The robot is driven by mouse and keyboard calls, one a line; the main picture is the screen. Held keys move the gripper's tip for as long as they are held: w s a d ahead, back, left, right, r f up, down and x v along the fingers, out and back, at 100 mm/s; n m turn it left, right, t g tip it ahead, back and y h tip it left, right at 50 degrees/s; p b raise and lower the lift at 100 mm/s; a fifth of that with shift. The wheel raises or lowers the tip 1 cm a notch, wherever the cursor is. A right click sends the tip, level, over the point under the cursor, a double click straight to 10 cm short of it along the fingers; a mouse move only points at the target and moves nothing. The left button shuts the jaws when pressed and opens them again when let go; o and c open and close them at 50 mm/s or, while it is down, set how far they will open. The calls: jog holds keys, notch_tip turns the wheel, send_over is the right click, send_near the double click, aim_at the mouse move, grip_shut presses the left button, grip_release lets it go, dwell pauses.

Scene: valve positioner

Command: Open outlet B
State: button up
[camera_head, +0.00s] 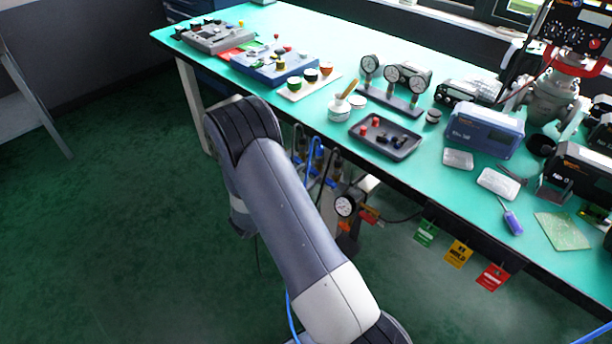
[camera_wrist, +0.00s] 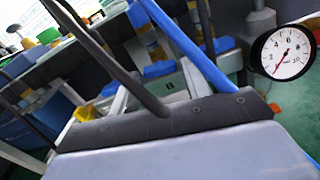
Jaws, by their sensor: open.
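In the wrist view a small dark mark that may be a letter B (camera_wrist: 170,84) sits on a pale part between blue pieces (camera_wrist: 160,69). I cannot tell whether the blue pieces are valve handles or how they are turned. A round white gauge (camera_wrist: 283,51) is at the right, its needle pointing down-left. In the head view the gauge (camera_head: 345,205) hangs below the bench front, beside blue and black lines (camera_head: 318,160). My arm covers part of this area. I cannot make out my gripper's fingers in either view.
In the wrist view a black hose (camera_wrist: 120,70) and a blue hose (camera_wrist: 190,45) cross close in front, above a pale block with a dark bolted edge (camera_wrist: 155,128). The green bench (camera_head: 420,170) holds gauges, trays and instruments. Tags (camera_head: 458,253) hang from its front. Floor at left is clear.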

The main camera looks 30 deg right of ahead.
jog(key=shift+w+d, duration=0.1)
jog(key=shift+d, duration=0.15)
jog(key=c, duration=0.7)
